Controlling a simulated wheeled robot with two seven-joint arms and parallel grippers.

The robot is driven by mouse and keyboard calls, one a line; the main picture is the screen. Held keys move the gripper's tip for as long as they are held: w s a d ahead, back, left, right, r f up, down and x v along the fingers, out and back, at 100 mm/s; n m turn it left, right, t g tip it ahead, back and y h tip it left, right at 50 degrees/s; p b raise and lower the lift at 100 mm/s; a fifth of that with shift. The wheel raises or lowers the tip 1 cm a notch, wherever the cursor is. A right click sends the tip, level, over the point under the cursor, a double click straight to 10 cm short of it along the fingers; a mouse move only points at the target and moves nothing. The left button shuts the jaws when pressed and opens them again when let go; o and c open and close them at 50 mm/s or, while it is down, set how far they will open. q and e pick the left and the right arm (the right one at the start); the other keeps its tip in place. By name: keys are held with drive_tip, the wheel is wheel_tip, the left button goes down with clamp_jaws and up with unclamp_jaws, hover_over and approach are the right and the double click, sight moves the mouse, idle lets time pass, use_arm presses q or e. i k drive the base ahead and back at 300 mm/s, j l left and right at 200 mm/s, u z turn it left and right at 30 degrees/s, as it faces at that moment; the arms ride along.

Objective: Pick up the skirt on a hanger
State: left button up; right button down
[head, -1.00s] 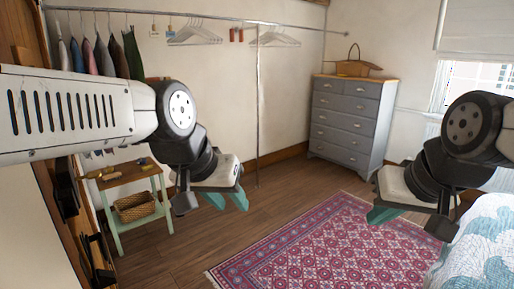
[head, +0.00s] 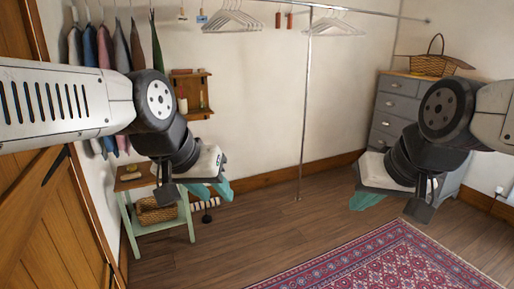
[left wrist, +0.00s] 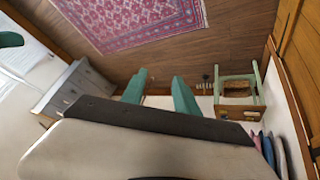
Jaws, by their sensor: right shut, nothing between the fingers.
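Several garments hang in a row at the upper left in the head view: a pale blue one (head: 90,48), a pink one (head: 105,50), brownish ones (head: 121,46) and a narrow green one (head: 156,42). I cannot tell which one is the skirt. My left arm covers their middle parts. My left gripper (head: 212,189) is in front of the wall, to the right of the garments and apart from them. Its teal fingers stand apart and empty in the left wrist view (left wrist: 160,92). My right gripper (head: 366,200) is shut and empty, in front of the dresser.
Empty white hangers (head: 232,20) hang on the metal rail (head: 350,11), which has a thin upright post (head: 304,110). A green side table (head: 190,215) with a basket (head: 155,211) stands below. A grey dresser (head: 393,105) is at right, a wooden door (head: 60,225) at left.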

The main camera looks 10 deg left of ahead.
sight(158, 63)
drive_tip(key=i+j+u, duration=0.1)
drive_tip(key=i+u, duration=0.2)
drive_tip(key=i, duration=0.2)
drive_tip(key=i+u, duration=0.25)
drive_tip(key=i, duration=0.25)
drive_tip(key=i+l+u, duration=0.1)
drive_tip(key=i+u, duration=0.2)
drive_tip(key=i, duration=0.2)
drive_tip(key=i+l+u, duration=0.3)
drive_tip(key=i, duration=0.2)
